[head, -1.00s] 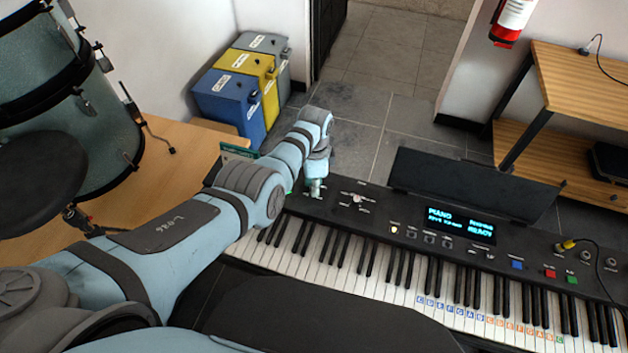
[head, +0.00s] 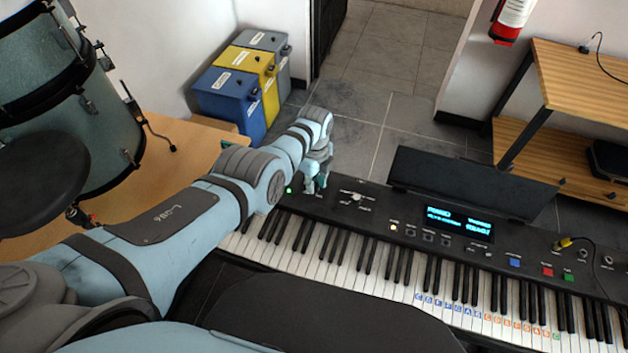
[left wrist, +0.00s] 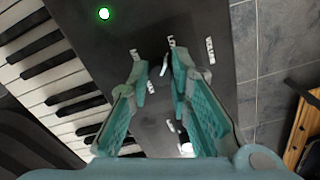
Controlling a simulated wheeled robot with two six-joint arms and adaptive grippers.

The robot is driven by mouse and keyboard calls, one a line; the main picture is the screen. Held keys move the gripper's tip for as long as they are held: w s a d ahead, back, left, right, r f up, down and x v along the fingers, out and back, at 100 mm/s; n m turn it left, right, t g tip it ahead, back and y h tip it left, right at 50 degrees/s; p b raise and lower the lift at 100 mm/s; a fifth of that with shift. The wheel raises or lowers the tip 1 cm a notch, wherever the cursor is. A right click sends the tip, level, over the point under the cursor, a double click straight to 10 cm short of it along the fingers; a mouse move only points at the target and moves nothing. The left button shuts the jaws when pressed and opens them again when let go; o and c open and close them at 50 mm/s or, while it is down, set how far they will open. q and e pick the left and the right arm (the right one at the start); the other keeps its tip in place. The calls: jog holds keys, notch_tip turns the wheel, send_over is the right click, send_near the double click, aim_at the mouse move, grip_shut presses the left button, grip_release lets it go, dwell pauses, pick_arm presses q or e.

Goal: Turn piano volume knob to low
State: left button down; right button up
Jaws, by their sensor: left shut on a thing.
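The piano (head: 470,262) lies across the front of the head view. My left gripper (head: 313,188) is over its left end, fingers pointing down at the panel. The left wrist view shows its teal fingers (left wrist: 160,72) on either side of the dark volume knob (left wrist: 158,60), with a white mark beside the fingertips. The fingers are shut on the knob, which they partly cover. White labels are printed around it, too small to read surely. In the head view the gripper hides the knob. My right gripper is not in view.
A green light (head: 289,190) glows left of the gripper. A pale selector knob (head: 356,196) sits to its right. The lit display (head: 459,223) and a music stand (head: 474,188) are farther right. A wooden table (head: 186,152) and drum (head: 70,110) stand on the left.

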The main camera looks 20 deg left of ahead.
aim_at(316, 185)
pick_arm(q)
jog(key=shift+s+d+m, duration=0.1)
jog(key=shift+m, duration=0.2)
jog(key=c, duration=1.5)
grip_release()
jog(key=shift+o, duration=0.2)
jog(key=shift+r, duration=0.2)
notch_tip(316, 185, up, 12)
jog(key=shift+f, duration=0.2)
